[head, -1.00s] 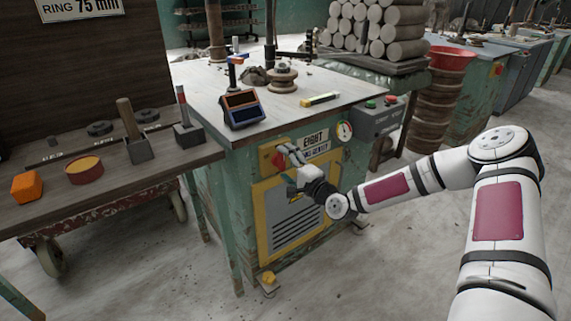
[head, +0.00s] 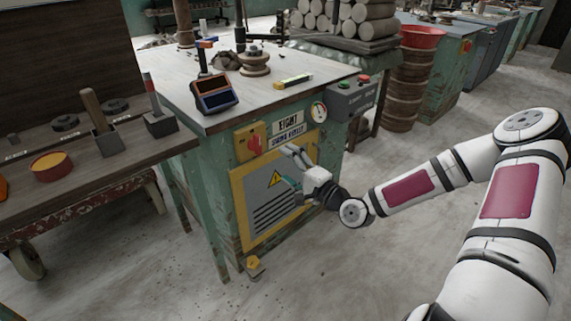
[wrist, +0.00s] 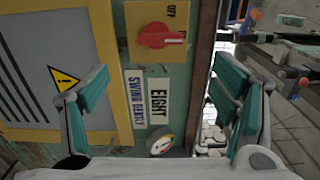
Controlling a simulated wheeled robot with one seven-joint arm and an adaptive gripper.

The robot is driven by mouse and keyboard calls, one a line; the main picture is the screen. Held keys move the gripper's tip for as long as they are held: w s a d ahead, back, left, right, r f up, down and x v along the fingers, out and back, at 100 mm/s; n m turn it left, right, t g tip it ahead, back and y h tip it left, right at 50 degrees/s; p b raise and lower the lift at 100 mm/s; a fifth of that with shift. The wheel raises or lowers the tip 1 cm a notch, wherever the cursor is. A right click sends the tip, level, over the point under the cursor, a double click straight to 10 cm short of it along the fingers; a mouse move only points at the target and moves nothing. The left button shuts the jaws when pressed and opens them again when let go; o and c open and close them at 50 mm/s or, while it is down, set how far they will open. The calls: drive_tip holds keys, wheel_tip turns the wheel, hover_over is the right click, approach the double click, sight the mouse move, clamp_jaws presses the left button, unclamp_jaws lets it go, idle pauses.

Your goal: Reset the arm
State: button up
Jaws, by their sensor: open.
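My gripper (head: 290,167) is open and empty in front of the green machine cabinet (head: 216,210). In the wrist view its two teal-padded fingers (wrist: 160,92) stand wide apart, with nothing between them but the cabinet front behind. A red rotary switch (head: 254,143) on a yellow plate sits on the cabinet, up and left of my gripper in the head view. In the wrist view the red switch (wrist: 161,40) lies beyond the fingertips, apart from them. My white arm (head: 465,160) reaches in from the right.
A yellow-framed vent panel (head: 240,205) is beside the gripper, and a gauge (head: 319,111) and a grey button box (head: 352,98) are above. A wooden bench (head: 150,150) stands left. Open floor (head: 400,165) lies to the right.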

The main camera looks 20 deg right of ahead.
drive_tip(key=s+a+f+n+g, duration=0.3)
drive_tip(key=a+f+n+g, duration=0.1)
drive_tip(key=f+n+g, duration=0.15)
drive_tip(key=s+d+r+n+g+h, duration=0.1)
drive_tip(key=s+d+n+g+h, duration=0.25)
drive_tip(key=s+g, duration=0.2)
drive_tip(key=s+d+r+n+g+h, duration=0.2)
drive_tip(key=s+r+n+g+h, duration=0.3)
drive_tip(key=s+r, duration=1.05)
drive_tip(key=s+a+r+y, duration=0.1)
drive_tip(key=s+a+r, duration=0.3)
drive_tip(key=s, duration=0.6)
drive_tip(key=s+a+r+y, duration=0.1)
drive_tip(key=s+a+r, duration=0.25)
drive_tip(key=s, duration=0.65)
wheel_tip(320, 180, up, 27)
drive_tip(key=d+t+p, duration=0.1)
drive_tip(key=t+p, duration=0.2)
drive_tip(key=p, duration=2.2)
drive_tip(key=shift+w, duration=0.15)
